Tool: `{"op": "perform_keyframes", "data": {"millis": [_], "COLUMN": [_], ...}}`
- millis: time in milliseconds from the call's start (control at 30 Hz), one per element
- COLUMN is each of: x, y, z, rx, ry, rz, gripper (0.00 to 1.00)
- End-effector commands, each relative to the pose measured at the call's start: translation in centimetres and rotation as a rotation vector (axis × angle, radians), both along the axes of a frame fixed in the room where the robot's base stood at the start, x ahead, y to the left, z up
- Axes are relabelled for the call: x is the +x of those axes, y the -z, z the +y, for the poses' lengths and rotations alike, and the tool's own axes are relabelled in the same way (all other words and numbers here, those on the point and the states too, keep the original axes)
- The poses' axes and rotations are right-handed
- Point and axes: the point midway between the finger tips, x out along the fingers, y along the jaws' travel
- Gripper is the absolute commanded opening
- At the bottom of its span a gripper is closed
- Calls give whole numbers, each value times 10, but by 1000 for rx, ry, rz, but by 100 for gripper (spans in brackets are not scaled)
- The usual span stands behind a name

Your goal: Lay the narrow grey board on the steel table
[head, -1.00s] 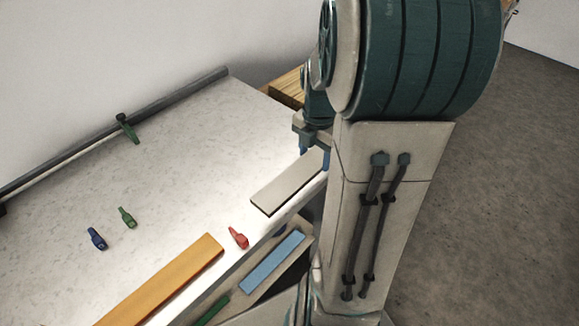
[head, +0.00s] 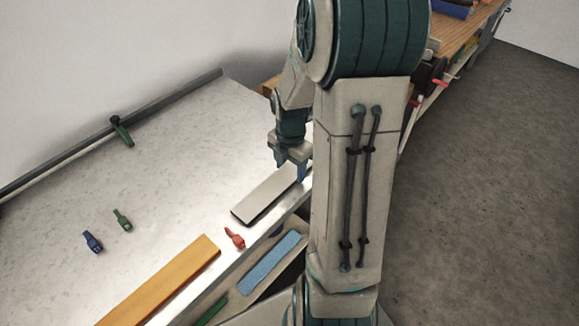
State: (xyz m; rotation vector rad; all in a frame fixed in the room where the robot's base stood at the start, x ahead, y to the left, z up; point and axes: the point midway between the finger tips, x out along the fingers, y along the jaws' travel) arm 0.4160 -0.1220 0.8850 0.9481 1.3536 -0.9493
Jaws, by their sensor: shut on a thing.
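The narrow grey board (head: 262,198) is at the right front edge of the pale steel table (head: 150,175). A dark line shows along its near end and side, and I cannot tell whether it touches the table or is just above it. My gripper (head: 291,169) is at the board's far right end, with blue fingertips pointing down, shut on the board. The exact grip on the far end is partly hidden by the fingers and my arm.
A red clamp (head: 235,238) and an orange board (head: 165,278) lie near the table's front edge. Blue (head: 92,242) and green (head: 122,220) clamps lie left. A blue board (head: 269,262) is on a lower surface. A wooden bench (head: 468,30) stands behind right.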

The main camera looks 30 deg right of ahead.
Motion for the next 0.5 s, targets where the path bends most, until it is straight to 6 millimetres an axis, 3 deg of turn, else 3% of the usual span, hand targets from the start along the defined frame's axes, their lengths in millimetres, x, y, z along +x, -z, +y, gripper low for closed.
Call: {"op": "perform_keyframes", "data": {"millis": [67, 100, 167, 500], "x": [0, 0, 0, 0], "y": [3, 3, 2, -2], "z": [0, 0, 0, 0], "rx": [0, 0, 0, 0], "ry": [0, 0, 0, 1], "rz": [0, 0, 0, 0], "gripper": [24, 62, 76, 76]}}
